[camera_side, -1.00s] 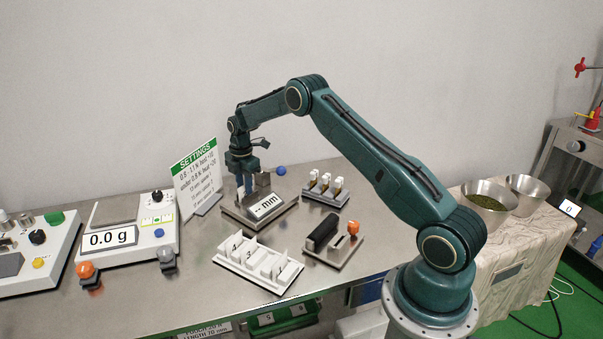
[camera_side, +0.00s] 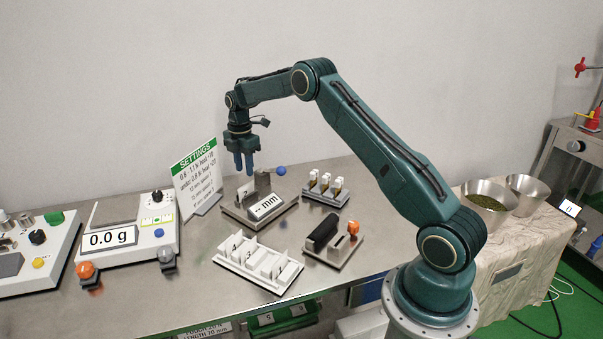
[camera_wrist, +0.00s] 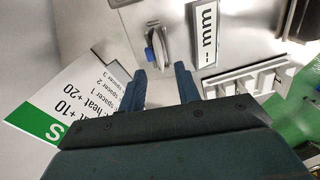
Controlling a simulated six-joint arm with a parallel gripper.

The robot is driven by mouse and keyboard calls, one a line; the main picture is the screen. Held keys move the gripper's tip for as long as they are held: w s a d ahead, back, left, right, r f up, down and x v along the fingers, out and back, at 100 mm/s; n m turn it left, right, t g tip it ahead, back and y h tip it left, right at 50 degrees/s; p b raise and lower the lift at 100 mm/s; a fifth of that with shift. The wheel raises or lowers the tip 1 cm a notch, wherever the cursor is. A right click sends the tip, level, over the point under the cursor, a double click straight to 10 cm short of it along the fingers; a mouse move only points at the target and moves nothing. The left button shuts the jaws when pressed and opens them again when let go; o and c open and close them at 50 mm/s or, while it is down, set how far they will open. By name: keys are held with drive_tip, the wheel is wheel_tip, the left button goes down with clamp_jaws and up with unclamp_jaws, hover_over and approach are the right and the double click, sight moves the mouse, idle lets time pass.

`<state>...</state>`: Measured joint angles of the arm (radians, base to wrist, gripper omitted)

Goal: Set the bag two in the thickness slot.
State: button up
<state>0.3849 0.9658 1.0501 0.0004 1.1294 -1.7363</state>
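The thickness gauge (camera_side: 262,207), a metal block with a "-- mm" display, stands in the middle of the table. Bag two (camera_side: 243,193), white and marked 2, stands upright at the gauge's left end. It appears seated in the slot there, though its lower edge is hard to make out. In the wrist view the bag (camera_wrist: 157,45) shows edge-on, ahead of the fingers. My gripper (camera_side: 245,173) is above the bag, fingers pointing down. In the wrist view its fingers (camera_wrist: 160,85) are apart with nothing between them.
A white rack (camera_side: 258,265) with other upright bags stands in front of the gauge. A black-topped device (camera_side: 322,235) and a small stand with vials (camera_side: 326,188) are to the right. The settings sign (camera_side: 197,184) and a scale (camera_side: 125,238) are to the left.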

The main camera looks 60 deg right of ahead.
sight(246, 185)
drive_tip(key=shift+r, duration=2.55)
drive_tip(key=s+a+r+m+t, duration=0.1)
drive_tip(key=s+a+r+m, duration=0.3)
drive_tip(key=s+a+r, duration=0.5)
drive_tip(key=s+a+r+m+t, duration=0.25)
drive_tip(key=s+a+r, duration=0.35)
drive_tip(key=r, duration=0.4)
drive_tip(key=s+a+f+m+t, duration=0.1)
drive_tip(key=s+a+m, duration=0.3)
drive_tip(key=s, duration=0.8)
drive_tip(key=s+a+f+m+t, duration=0.1)
drive_tip(key=s+a+m, duration=0.3)
drive_tip(key=s, duration=0.8)
drive_tip(key=shift+f+m, duration=0.45)
drive_tip(key=shift+f, duration=0.2)
